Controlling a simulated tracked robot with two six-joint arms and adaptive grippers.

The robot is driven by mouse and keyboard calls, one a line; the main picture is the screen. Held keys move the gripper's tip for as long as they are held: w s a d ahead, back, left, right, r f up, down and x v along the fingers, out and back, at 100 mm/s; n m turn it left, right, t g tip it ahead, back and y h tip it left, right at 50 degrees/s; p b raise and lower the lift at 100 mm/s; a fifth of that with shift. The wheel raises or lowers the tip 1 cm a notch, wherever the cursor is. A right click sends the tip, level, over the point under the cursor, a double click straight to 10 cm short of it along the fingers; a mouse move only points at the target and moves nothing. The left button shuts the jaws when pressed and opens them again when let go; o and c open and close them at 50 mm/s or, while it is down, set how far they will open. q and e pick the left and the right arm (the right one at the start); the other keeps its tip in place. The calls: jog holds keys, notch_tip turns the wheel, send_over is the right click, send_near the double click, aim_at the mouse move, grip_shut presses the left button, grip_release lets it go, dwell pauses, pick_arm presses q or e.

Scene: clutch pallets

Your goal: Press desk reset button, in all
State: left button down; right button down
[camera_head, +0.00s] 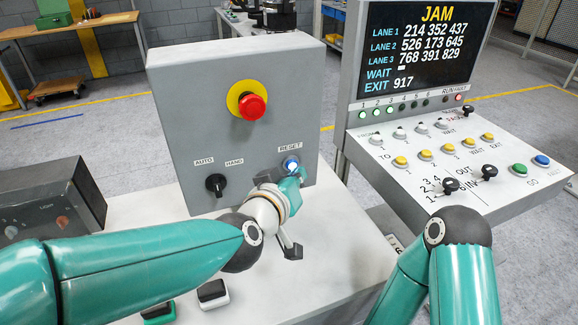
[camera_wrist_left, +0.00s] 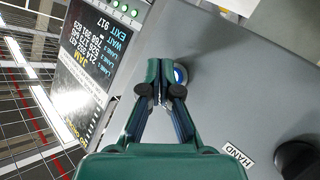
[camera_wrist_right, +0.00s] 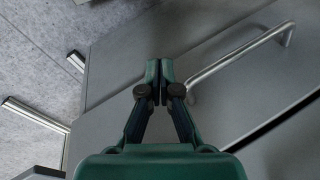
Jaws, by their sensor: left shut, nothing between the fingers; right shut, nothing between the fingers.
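The reset button (camera_head: 291,165) is blue, lit, in a pale ring under the RESET label on the front of a grey upright box (camera_head: 180,120). My left gripper (camera_head: 296,178) is at the button's lower edge in the head view. In the left wrist view the blue button (camera_wrist_left: 181,75) shows just beside the shut fingertips of my left gripper (camera_wrist_left: 160,68), which hide part of it. I cannot tell whether the tips touch it. My right gripper (camera_wrist_right: 155,68) is shut and empty in the right wrist view, before a grey panel with a metal bar handle (camera_wrist_right: 240,55).
The box also carries a red emergency button (camera_head: 252,107) and a black AUTO/HAND knob (camera_head: 216,184). A console (camera_head: 450,165) with several buttons and a JAM screen (camera_head: 425,45) stands at right. A dark box (camera_head: 50,205) sits at left on the white desk (camera_head: 335,255).

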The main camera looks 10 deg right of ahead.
pick_arm(q)
jog(key=shift+w+a, duration=0.15)
jog(key=shift+w, duration=0.5)
dwell(0.8)
jog(key=shift+s, duration=0.85)
jog(key=s, duration=0.2)
jog(key=s+d+p, duration=0.1)
jog(key=s, duration=0.2)
jog(key=shift+d, duration=0.15)
dwell(1.0)
